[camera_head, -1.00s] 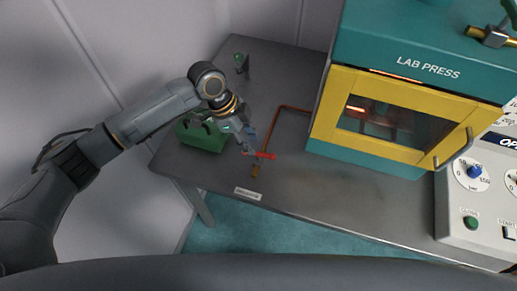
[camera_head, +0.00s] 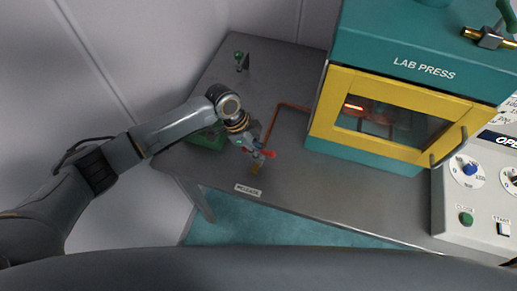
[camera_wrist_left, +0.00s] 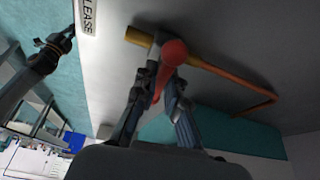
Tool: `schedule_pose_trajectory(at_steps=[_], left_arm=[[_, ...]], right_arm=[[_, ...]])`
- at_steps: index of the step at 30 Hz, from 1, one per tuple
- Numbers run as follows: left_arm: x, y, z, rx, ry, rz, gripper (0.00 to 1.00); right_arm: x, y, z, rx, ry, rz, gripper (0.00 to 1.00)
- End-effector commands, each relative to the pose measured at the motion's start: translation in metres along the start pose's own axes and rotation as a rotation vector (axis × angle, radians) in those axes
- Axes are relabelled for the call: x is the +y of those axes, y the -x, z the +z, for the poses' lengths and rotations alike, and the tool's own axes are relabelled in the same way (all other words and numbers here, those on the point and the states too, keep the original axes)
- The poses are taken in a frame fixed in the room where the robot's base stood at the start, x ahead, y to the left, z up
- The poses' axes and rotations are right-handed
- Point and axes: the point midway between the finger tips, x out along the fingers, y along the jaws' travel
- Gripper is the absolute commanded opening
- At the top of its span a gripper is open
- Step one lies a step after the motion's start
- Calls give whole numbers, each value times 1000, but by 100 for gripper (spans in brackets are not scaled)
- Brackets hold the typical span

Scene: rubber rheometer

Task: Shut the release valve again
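The release valve has a red lever (camera_head: 268,154) and a brass outlet (camera_head: 256,168) at the end of a copper pipe, near the front edge of the grey bench. In the left wrist view the red lever (camera_wrist_left: 172,54) points back between my fingers. My left gripper (camera_head: 256,148) is at the valve and hides part of the lever. In the left wrist view its fingers (camera_wrist_left: 157,85) stand apart on either side of the lever; a firm grip is not visible. My right gripper (camera_wrist_left: 52,45) seems to show dark at the left of the wrist view, its opening unclear.
The copper pipe (camera_head: 271,122) runs from the valve to the teal and yellow lab press (camera_head: 385,115). A green block (camera_head: 207,139) is partly behind my left arm. A release label (camera_head: 248,190) is on the bench's front edge. A control panel (camera_head: 468,200) stands at the right.

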Motion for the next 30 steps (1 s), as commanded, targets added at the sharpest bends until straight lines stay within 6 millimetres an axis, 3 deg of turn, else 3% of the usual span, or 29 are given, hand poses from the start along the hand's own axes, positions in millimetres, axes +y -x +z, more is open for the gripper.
schedule_pose_trajectory(at_steps=[9, 19, 20, 22, 30], left_arm=[[-1, -3, 1, 0, -101, 41, 0], [-1, 1, 0, 0, -128, 52, 0], [-1, 1, 0, 0, -128, 52, 17], [-1, 1, 0, 0, -128, 52, 31], [0, 0, 0, 0, -127, 52, 34]], right_arm=[[0, -17, 1, 1, 0, 0, 0], [0, -16, 0, 2, -1, 0, 0], [0, -16, 0, 2, -1, 0, 0], [0, -16, 0, 2, -1, 0, 0], [-1, -16, -1, 3, -1, 0, 0]])
